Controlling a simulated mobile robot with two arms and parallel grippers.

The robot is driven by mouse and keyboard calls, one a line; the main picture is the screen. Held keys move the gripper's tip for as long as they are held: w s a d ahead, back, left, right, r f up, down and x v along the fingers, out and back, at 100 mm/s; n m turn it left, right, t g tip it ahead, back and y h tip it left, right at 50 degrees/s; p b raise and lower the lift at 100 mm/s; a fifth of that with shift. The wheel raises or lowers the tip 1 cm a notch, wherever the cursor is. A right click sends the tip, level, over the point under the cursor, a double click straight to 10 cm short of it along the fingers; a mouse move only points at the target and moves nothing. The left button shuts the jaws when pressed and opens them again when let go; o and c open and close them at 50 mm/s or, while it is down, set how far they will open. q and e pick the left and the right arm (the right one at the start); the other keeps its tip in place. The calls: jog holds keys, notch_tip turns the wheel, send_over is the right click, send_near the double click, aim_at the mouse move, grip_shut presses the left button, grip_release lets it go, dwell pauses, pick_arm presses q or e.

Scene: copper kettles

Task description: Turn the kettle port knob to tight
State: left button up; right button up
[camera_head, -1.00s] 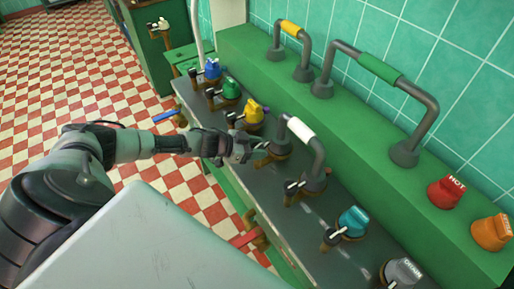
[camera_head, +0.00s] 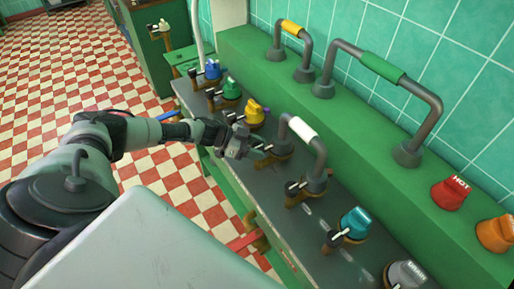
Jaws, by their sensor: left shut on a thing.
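My left gripper (camera_head: 250,150) reaches in from the left over the dark counter. It is shut on a small knob (camera_head: 268,148) at the left foot of the white-sleeved pipe handle (camera_head: 302,130). The fingers cover part of this knob, and I cannot read any mark or tight position on it. A similar small knob (camera_head: 294,187) with a pale lever sits at the handle's other foot. My right gripper is not in view.
Blue (camera_head: 212,70), green (camera_head: 231,89) and yellow (camera_head: 254,112) knobs stand beyond my gripper. A teal knob (camera_head: 355,222) and a grey knob (camera_head: 405,274) stand nearer. Red (camera_head: 450,193) and orange (camera_head: 496,233) knobs are on the green ledge (camera_head: 360,145).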

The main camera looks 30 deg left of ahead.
pick_arm(q)
jog(key=o, duration=0.9)
jog(key=shift+d, duration=0.1)
jog(key=shift+s+a+r, duration=0.15)
jog(key=shift+s+a, duration=0.05)
jog(key=shift+a, duration=0.3)
jog(key=shift+b+v, duration=1.15)
jog(key=shift+v, duration=3.7)
